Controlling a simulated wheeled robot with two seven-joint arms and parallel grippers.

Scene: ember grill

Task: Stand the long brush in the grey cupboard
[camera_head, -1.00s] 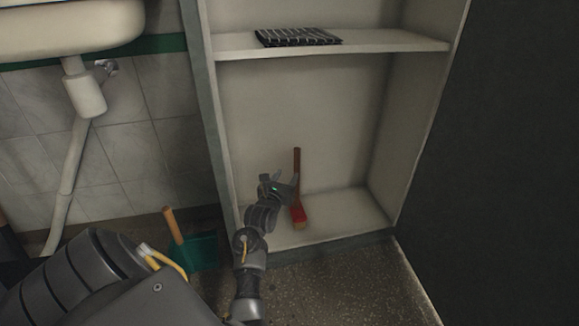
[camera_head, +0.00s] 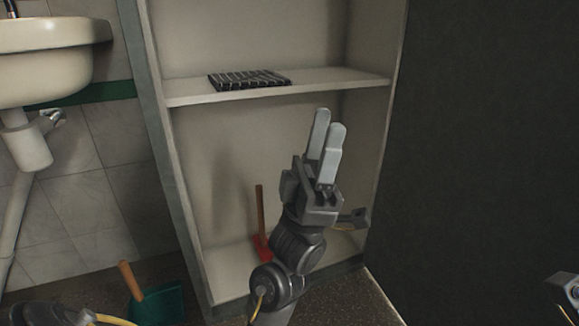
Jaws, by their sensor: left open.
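The long brush (camera_head: 260,210) stands nearly upright in the lower compartment of the grey cupboard (camera_head: 157,130). It has a brown handle and a red head; the head is low, at the cupboard's floor, partly hidden by my arm. My left gripper (camera_head: 330,122) is open and empty, its two pale fingers pointing up in front of the lower compartment, right of the brush and apart from it.
A green dustpan (camera_head: 157,306) with a wooden handle stands on the floor at the left. A sink (camera_head: 50,50) hangs upper left. A dark panel (camera_head: 490,130) fills the right.

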